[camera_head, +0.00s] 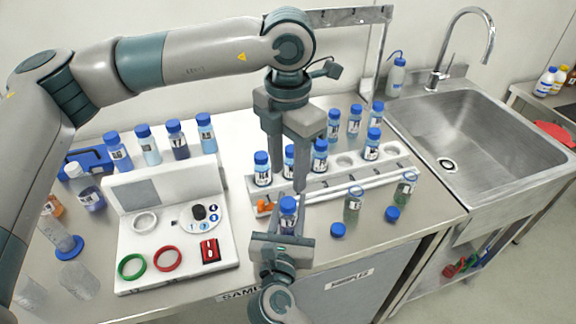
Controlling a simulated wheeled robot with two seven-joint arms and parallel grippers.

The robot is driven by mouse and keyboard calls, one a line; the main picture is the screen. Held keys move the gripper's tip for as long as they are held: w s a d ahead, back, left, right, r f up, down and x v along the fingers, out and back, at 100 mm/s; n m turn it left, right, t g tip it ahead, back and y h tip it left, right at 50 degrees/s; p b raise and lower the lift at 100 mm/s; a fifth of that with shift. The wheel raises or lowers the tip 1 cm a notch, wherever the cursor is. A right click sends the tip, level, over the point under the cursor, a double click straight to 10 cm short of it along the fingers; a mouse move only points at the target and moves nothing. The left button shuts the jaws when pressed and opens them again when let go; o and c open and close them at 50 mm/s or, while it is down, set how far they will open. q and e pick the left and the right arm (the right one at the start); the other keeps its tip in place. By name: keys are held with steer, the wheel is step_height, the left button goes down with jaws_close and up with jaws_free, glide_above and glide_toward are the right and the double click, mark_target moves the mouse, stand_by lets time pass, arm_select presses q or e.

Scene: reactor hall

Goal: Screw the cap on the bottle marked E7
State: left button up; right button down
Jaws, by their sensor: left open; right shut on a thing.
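My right gripper (285,238) comes from the bottom edge and is shut on a small bottle (288,218). The bottle stands upright with a blue cap (288,202) on its top. Its label is too small to read, so I cannot tell whether it is E7. I cannot tell how tight the cap sits. My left gripper (288,180) points down just above this cap, its fingers apart and empty. Two blue caps, one left (338,230) and one right (392,213), lie loose on the bench. Near them stand two open glass bottles, one left (353,206) and one right (405,190).
A white rack (330,183) with several capped bottles stands behind the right gripper. A white device (180,262) with green and red rings stands left. Several capped bottles line the back left. A sink (480,135) is at the right.

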mark_target(288, 202)
arm_select(q)
steer(key=shift+f, duration=0.15)
steer(key=shift+f, duration=3.9)
jaws_close()
steer(key=shift+m, duration=0.3)
